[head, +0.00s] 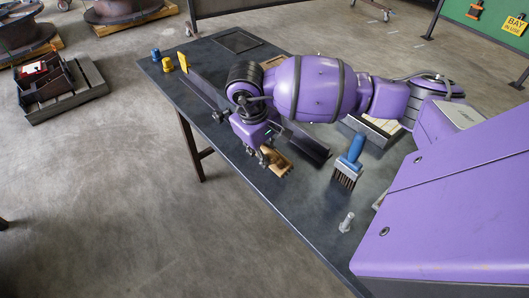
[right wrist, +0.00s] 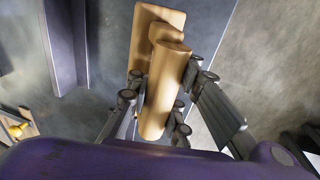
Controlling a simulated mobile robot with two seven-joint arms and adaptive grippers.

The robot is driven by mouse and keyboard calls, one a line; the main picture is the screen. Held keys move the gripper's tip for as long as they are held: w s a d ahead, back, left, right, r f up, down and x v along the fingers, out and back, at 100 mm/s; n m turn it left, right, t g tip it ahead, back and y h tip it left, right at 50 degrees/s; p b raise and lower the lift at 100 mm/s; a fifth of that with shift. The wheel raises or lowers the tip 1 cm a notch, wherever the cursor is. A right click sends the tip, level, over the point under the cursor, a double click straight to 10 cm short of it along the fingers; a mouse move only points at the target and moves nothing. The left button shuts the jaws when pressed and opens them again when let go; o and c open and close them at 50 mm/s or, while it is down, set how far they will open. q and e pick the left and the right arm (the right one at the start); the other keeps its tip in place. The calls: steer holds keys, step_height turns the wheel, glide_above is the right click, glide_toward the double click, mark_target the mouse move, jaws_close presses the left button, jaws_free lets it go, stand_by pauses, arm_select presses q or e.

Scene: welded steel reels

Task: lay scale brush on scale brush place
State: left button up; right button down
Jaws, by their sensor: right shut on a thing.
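My right gripper (head: 264,158) is shut on a tan wooden tool (head: 277,165), low over the table's front edge. In the right wrist view, this tool (right wrist: 165,85) has a rounded grip between the fingers (right wrist: 158,105) and a flatter block at its far end. Its underside is hidden, so I cannot tell whether it is a brush or whether it touches the table. A blue-handled brush with dark bristles (head: 347,168) lies on the table to the right, apart from the gripper. I cannot identify the scale brush place for certain. My left gripper is out of view.
A long dark steel angle (head: 205,91) runs across the table (head: 237,165) behind the gripper. A dark flat rectangle (head: 237,41) lies at the far end. Small blue (head: 155,54) and yellow (head: 183,63) items stand far left; a metal bolt (head: 346,222) stands near right.

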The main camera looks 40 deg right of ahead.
mark_target(265, 145)
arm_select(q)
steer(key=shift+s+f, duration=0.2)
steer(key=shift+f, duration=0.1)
arm_select(e)
steer(key=shift+f, duration=0.3)
steer(key=c, duration=1.5)
jaws_free()
steer(key=shift+r+p, duration=0.75)
steer(key=shift+r, duration=2.05)
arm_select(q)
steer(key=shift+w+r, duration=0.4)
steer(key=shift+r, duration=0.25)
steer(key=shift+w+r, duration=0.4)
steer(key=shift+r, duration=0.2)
arm_select(e)
steer(key=shift+f, duration=0.1)
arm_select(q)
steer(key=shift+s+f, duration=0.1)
arm_select(e)
steer(key=shift+f, duration=0.15)
